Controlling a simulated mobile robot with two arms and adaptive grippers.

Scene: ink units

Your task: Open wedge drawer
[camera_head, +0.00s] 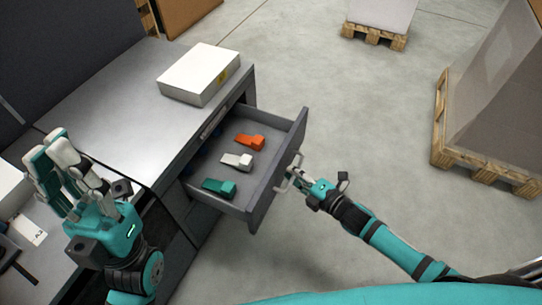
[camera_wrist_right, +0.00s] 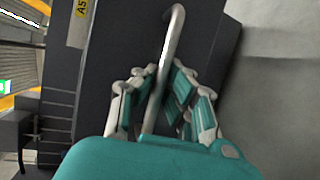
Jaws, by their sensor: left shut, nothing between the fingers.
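The wedge drawer (camera_head: 262,200) is pulled well out of the grey desk. Inside it lie an orange wedge (camera_head: 249,142), a light grey wedge (camera_head: 237,161) and a green wedge (camera_head: 219,187), apart from each other. My right gripper (camera_head: 299,174) is at the front of the drawer, its fingers closed on the drawer handle (camera_head: 283,187). In the right wrist view the handle (camera_wrist_right: 174,35) runs as a metal bar between the fingertips (camera_wrist_right: 164,70). My left gripper (camera_head: 52,146) is raised over the desk's near left side, shut and empty.
A white box (camera_head: 199,74) sits on the desk top (camera_head: 115,113) above the drawer. Pallets with loads stand at the back (camera_head: 373,36) and at the right (camera_head: 487,165). The floor between drawer and right pallet is clear apart from my right arm.

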